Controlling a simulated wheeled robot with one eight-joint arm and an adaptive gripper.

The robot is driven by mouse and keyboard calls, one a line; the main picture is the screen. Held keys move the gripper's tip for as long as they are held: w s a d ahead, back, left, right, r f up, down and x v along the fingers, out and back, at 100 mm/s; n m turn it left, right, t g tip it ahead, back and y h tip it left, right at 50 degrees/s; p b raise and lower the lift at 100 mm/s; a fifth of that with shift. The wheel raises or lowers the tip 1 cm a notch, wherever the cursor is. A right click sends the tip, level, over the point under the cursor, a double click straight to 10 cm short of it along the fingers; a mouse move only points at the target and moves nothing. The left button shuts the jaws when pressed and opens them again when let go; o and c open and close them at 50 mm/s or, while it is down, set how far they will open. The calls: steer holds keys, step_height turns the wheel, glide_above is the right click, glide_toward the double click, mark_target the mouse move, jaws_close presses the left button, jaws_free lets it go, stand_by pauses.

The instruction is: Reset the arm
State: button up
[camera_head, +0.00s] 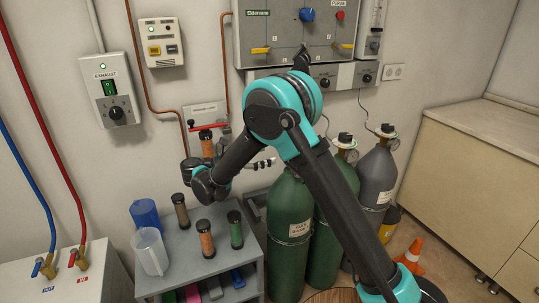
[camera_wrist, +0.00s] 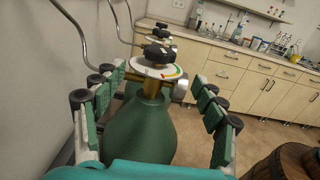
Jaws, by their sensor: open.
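My gripper (camera_wrist: 153,85) is open, with its green-padded fingers spread apart on the left and right of the wrist view. A green gas cylinder (camera_wrist: 150,132) with a brass neck, a round gauge (camera_wrist: 155,70) and a black knob (camera_wrist: 159,53) shows between and beyond the fingers. I see no contact with it.
A grey shelf unit (camera_head: 190,262) holds blue and clear jugs and several capped tubes. A control panel (camera_head: 293,30) and switch boxes are on the wall. More cylinders (camera_head: 376,180), an orange cone (camera_head: 411,252) and a cabinet (camera_head: 480,175) stand right. A wooden barrel (camera_wrist: 285,165) is near.

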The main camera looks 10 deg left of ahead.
steer(key=w+d+r+n+t+y, duration=0.35)
steer(key=r+n+y, duration=0.3)
steer(key=n, duration=0.25)
steer(key=w+d+r+n+t+y, duration=0.3)
steer(key=w+r+n+t+y, duration=0.15)
steer(key=r+n, duration=0.4)
steer(key=w+d+r+n+t+y, duration=0.3)
steer(key=w+r+n+y, duration=0.25)
steer(key=n, duration=0.55)
steer(key=s+d+f+n+g+y, duration=0.1)
steer(key=s+d+f+n+g, duration=0.25)
steer(key=f+n, duration=0.2)
steer(key=s+d+f+n+g+y, duration=0.1)
steer(key=s+d+f+n+g, duration=0.3)
steer(key=f, duration=0.3)
steer(key=s+d+f+n+g+y, duration=0.1)
steer(key=s+d+f+n+g, duration=0.1)
steer(key=s+d+f+n, duration=0.3)
steer(key=s+d+f+n+g+h, duration=0.2)
steer(key=s+d+f+g, duration=0.2)
steer(key=s+d+f, duration=0.3)
steer(key=s+d+f+n+g+h, duration=0.2)
steer(key=s+d+f, duration=0.5)
steer(key=s, duration=0.7)
step_height(320, 180, down, 2)
steer(key=shift+f+g+h, duration=0.25)
steer(key=shift+g+h, duration=0.1)
steer(key=shift+g, duration=0.5)
steer(key=shift+s, duration=0.1)
